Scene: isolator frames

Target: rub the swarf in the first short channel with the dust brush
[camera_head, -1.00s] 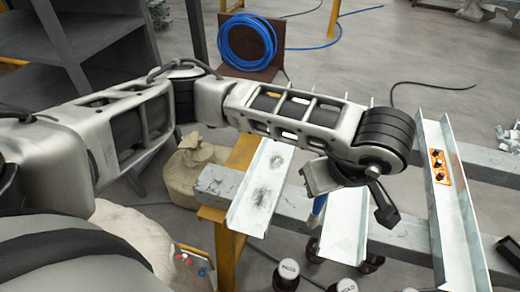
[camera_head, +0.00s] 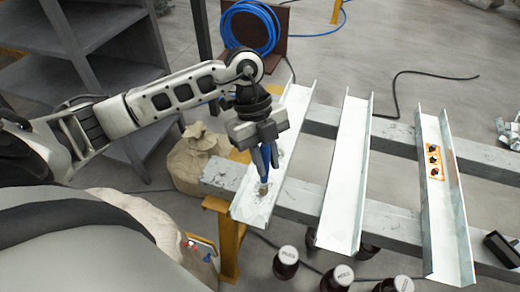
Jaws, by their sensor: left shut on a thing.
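Three pale metal channels lie across grey beams. The leftmost short channel (camera_head: 294,112) has dark grey swarf (camera_head: 258,212) specks on its floor near the front end, and a fainter patch partly hidden behind my gripper. My left gripper (camera_head: 265,148) is over this channel, pointing down and shut on the blue handle of the dust brush (camera_head: 264,168). The brush's tan bristles are down at the channel floor beside the swarf; they look to be touching it. My right gripper is not in view.
The middle channel (camera_head: 348,165) looks empty; the right channel (camera_head: 460,235) holds an orange plate (camera_head: 433,160) with dark knobs. Dark jars with white lids (camera_head: 288,255) stand below the front ends. A sack (camera_head: 195,160) and yellow stand (camera_head: 228,245) are at left.

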